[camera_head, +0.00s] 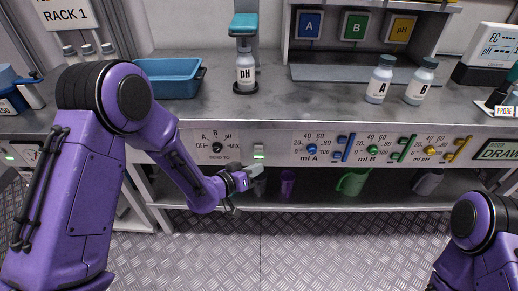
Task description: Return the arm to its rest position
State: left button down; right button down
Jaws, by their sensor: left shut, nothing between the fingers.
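My purple left arm comes in from the left and bends down in front of the bench. Its gripper (246,177) is shut and empty, in front of the bench's front panel (280,140), just below a small lit switch plate. I cannot tell whether it touches the panel. My right arm shows only as a purple joint at the lower right edge; its gripper is out of view.
On the bench (315,100) stand a blue tray (172,88), a pH bottle (245,70) under a dispenser, and two white bottles, A (378,85) and B (420,85). A purple cup (287,183) and green jug (352,182) stand on the lower shelf. The floor (290,250) is clear.

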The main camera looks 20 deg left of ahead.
dwell(0.7)
pick_arm(q)
jog(key=s+a+f+n+g+y+p, duration=0.1)
jog(key=s+a+f+n+g+y, duration=0.15)
jog(key=s+a+f+y, duration=0.3)
jog(key=s+a+f+n+g+y+p, duration=0.1)
jog(key=s+a+f+n+g+y, duration=0.2)
jog(key=s+f, duration=0.45)
jog(key=s+a+f+g+p, duration=0.1)
jog(key=s+a+f+g, duration=0.1)
jog(key=s, duration=0.9)
jog(key=s+a+f+n+g+y+p, duration=0.1)
jog(key=s+a+f+g, duration=0.1)
jog(key=s, duration=0.8)
jog(key=shift+s+a, duration=0.2)
jog(key=shift+s, duration=0.15)
jog(key=shift+w+y, duration=0.1)
jog(key=shift+y, duration=0.15)
